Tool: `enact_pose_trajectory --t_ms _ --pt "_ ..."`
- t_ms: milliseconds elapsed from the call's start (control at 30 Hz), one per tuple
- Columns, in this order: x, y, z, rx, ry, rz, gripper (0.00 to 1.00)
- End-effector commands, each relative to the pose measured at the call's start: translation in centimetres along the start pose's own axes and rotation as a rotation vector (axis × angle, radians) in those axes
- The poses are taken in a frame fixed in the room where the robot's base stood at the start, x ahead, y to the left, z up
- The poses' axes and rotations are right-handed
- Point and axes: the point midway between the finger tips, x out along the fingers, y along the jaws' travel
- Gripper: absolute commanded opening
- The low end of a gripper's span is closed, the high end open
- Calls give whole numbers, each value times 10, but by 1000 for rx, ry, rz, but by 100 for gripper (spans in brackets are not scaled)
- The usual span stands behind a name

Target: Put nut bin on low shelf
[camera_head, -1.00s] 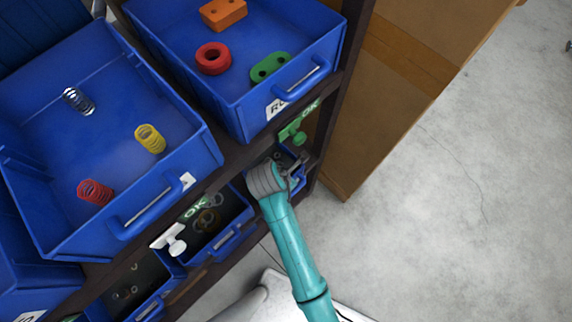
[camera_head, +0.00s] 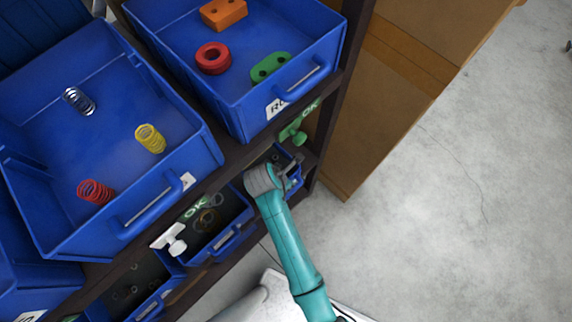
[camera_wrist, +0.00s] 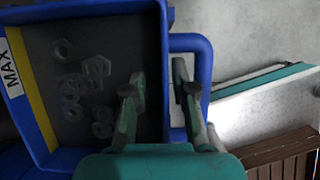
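The nut bin (camera_wrist: 158,18) is a small blue bin with a dark floor and several grey hex nuts (camera_wrist: 72,85) inside. It has a yellow stripe and a white MAX label at the left of the wrist view. Its blue loop handle (camera_wrist: 203,60) is on the right. My gripper (camera_wrist: 160,92) straddles the handle-side wall: one finger is over the inside, the other within the handle loop. The fingers are apart, with visible gaps to the wall. In the head view, my gripper (camera_head: 282,172) partly hides a small blue bin (camera_head: 297,180) on the rack's lower level.
The dark rack (camera_head: 335,100) holds large blue bins above, with springs (camera_head: 150,138) and coloured parts (camera_head: 212,58). Other small bins (camera_head: 232,240) stand beside on the lower level. Cardboard boxes (camera_head: 385,100) stand right of the rack. Concrete floor (camera_head: 480,200) is free further right.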

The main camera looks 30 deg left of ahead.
Motion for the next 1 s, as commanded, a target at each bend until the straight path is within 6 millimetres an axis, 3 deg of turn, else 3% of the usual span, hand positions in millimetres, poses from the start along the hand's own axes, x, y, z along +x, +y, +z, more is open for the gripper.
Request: enact_pose_trajectory --t_ms 367,733,1000 --pt "-6 0 1 0 -1 1 31" --pt "-60 1 1 0 -1 3 31" --pt "-76 0 0 0 0 -1 31"
